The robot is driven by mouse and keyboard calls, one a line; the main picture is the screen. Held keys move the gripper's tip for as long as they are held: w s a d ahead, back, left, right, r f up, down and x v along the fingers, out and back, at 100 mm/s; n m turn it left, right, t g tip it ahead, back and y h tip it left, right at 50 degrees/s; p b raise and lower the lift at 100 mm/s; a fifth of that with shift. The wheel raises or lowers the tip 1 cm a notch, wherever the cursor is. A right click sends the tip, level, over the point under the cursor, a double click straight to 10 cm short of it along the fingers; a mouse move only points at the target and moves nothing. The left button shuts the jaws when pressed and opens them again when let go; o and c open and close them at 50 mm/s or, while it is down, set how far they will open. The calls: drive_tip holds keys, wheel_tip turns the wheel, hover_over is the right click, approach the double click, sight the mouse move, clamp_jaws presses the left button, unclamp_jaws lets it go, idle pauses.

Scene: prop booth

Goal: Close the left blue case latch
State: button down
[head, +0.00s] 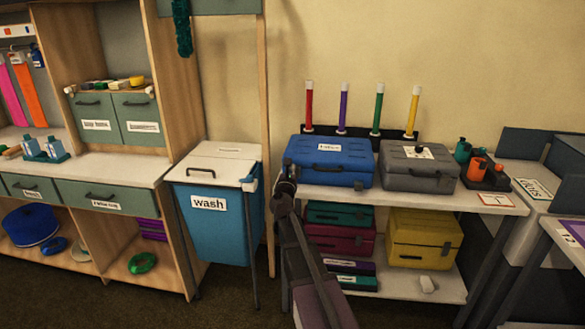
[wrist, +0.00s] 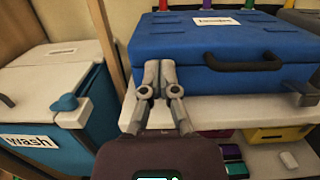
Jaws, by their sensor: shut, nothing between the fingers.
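The blue case (head: 330,155) sits with its lid down on the white shelf top; it also fills the upper wrist view (wrist: 225,38). A dark handle (wrist: 243,62) is on its front. A dark latch (wrist: 300,88) shows right of the handle, low on the front. My gripper (head: 287,172) is at the left end of the case's front. In the wrist view my gripper (wrist: 160,66) has its fingers together, empty, over the front's left part. They hide the place of the left latch, so I cannot tell its state, nor whether the fingertips touch the case.
A grey case (head: 420,166) stands close on the right of the blue one. The blue wash bin (head: 210,215) with a white lid stands at left, beside a wooden post (head: 264,120). Coloured sticks rise behind the cases. A yellow case (head: 425,235) is on the lower shelf.

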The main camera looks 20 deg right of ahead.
drive_tip(key=shift+s+a+r+p, duration=0.4)
drive_tip(key=shift+s+r+p, duration=0.2)
drive_tip(key=shift+r, duration=0.15)
drive_tip(key=shift+s+a+r+p, duration=0.35)
drive_tip(key=shift+s+r+p, duration=0.25)
drive_tip(key=shift+r, duration=0.1)
